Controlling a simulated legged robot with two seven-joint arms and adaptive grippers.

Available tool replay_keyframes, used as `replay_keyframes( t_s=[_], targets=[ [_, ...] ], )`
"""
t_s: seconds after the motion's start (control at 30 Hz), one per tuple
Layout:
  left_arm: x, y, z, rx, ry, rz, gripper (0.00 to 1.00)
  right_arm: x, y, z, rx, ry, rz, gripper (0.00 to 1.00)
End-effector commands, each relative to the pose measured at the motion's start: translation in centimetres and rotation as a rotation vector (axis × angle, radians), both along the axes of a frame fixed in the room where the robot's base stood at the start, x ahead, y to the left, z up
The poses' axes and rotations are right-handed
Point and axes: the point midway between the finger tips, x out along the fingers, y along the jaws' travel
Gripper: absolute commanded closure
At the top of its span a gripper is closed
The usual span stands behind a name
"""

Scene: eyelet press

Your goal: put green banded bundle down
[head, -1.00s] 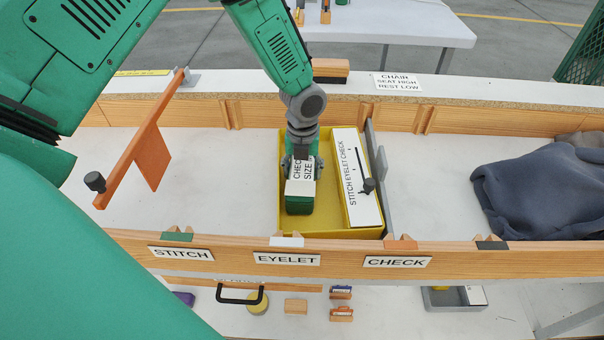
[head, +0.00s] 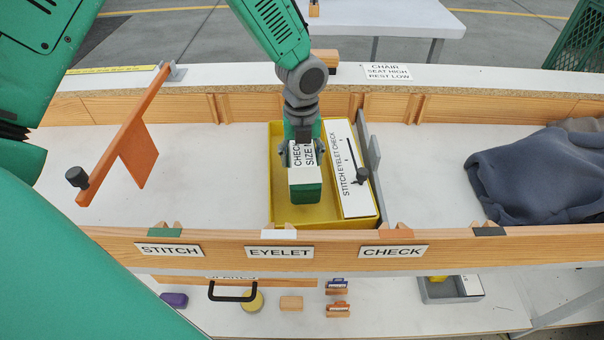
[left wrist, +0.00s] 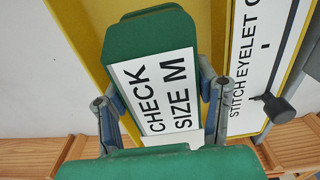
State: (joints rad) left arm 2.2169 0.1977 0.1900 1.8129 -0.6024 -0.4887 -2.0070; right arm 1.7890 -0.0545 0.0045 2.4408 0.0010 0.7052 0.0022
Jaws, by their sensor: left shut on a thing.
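The green banded bundle (head: 305,187) has a white band reading CHECK SIZE M, and it also shows in the left wrist view (left wrist: 150,38). My left gripper (head: 303,152) is shut on it, with a finger on each side in the left wrist view (left wrist: 160,105). The bundle is over the left part of the yellow tray (head: 290,216). Whether it touches the tray floor I cannot tell. A white card reading STITCH EYELET CHECK (head: 348,165) lies along the tray's right side. My right gripper is not in view.
An orange bar with a hanging flag (head: 138,158) stands to the left. A grey upright plate (head: 368,155) stands right of the tray. A dark blue cloth (head: 540,180) lies at the right. A wooden front rail (head: 220,250) carries the labels STITCH, EYELET and CHECK.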

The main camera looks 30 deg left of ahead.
Motion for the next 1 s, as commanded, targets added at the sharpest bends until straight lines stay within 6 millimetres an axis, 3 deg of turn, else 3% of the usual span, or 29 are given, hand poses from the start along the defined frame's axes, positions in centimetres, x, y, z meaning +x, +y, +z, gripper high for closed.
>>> replay_keyframes(
  t_s=[0.4,0.73,0.77,0.8,1.0],
  targets=[
    [0.0,0.0,-4.5,0.001,-0.001,-0.001,0.86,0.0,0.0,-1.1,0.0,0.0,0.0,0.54],
    [0.0,0.0,-4.8,0.0,-0.002,-0.001,0.86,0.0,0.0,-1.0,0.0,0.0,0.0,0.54],
    [0.0,0.0,-4.8,0.0,-0.001,-0.001,0.39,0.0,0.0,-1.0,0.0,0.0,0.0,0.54],
    [0.0,0.0,-4.8,0.0,-0.001,-0.001,0.25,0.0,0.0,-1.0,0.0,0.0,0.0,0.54],
    [0.0,0.0,-4.8,0.0,-0.002,-0.001,0.25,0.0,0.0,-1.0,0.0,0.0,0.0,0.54]
  ],
)
